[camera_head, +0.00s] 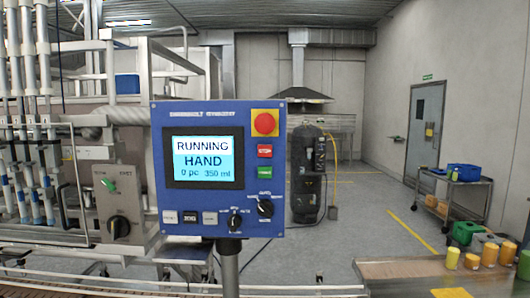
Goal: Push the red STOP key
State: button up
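The screen (204,159) reads "RUNNING HAND 0 pc 350 ml". The key is fully visible and nothing covers it. My gripper does not show in this view.
Two black knobs (265,208) and small keys (190,217) sit low on the panel, which stands on a grey post (229,266). Filler pipework (30,120) is at left. A table with orange jars (489,254) is at lower right.

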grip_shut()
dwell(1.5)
